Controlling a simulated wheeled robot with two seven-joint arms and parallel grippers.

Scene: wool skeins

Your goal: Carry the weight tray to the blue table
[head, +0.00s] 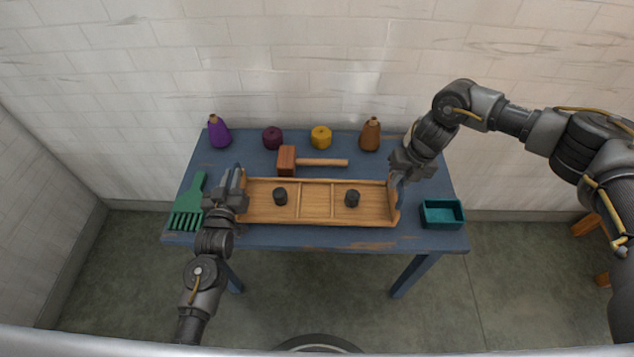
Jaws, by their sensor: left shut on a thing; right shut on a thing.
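The weight tray (318,217) is a long wooden tray with raised end walls and dividers. It is over the blue table (300,238); I cannot tell whether it rests on the top or hangs just above it. Two dark weights stand in it, one left (280,197) and one right (352,199), in separate compartments. My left gripper (240,188) is shut on the tray's left end. My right gripper (397,190) is shut on its right end. The fingers partly hide both end walls.
A green comb-like tool (188,208) lies left and a teal box (442,213) stands right of the tray. Behind it lies a wooden mallet (318,162). Along the back stand a purple cone (218,134), maroon skein (273,138), yellow skein (321,137) and brown cone (371,135).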

